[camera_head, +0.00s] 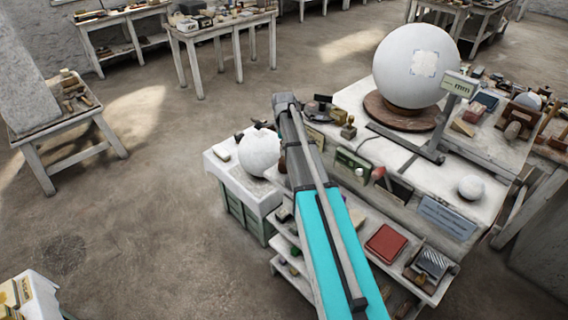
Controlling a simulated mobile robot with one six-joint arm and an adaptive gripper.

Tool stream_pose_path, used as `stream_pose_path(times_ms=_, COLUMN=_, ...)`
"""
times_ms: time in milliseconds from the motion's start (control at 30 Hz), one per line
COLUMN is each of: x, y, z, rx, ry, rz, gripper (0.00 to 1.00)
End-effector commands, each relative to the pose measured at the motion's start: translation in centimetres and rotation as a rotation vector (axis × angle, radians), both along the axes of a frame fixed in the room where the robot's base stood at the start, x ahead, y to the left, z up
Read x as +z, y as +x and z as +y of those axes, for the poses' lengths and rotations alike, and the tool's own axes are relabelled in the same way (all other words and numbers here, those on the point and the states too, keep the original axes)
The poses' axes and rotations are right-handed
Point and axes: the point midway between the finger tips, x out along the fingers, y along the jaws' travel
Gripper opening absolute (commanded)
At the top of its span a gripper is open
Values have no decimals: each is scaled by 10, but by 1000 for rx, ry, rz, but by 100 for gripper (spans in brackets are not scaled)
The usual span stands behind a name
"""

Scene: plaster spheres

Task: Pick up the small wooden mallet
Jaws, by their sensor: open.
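I cannot make out the small wooden mallet with certainty. Several small wooden pieces (78,96) lie on the stand at the left, too small to tell apart. A brown wooden block with a rounded piece (514,122) sits at the right end of the workbench, and a small brown knobbed object (348,128) stands near the bench's back left; I cannot tell whether either is the mallet. My grey and teal arm reaches up through the middle of the view, in front of the bench's left side. My gripper cannot be made out.
The workbench (476,206) carries a large white sphere (408,66) on a round brown base, a gauge stand and a small sphere (471,188). Another sphere (260,152) rests on a low white-topped crate. The floor (140,210) at the left is clear.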

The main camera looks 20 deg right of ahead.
Motion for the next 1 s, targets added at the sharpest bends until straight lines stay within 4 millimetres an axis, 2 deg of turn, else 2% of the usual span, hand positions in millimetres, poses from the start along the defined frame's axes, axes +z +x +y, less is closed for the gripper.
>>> stream_pose_path(times_ms=633, x=-1, y=0, z=0, rx=0, ry=0, rz=0, gripper=85)
stream_pose_path(times_ms=1000, x=-1, y=0, z=0, rx=1, ry=0, rz=0, gripper=16)
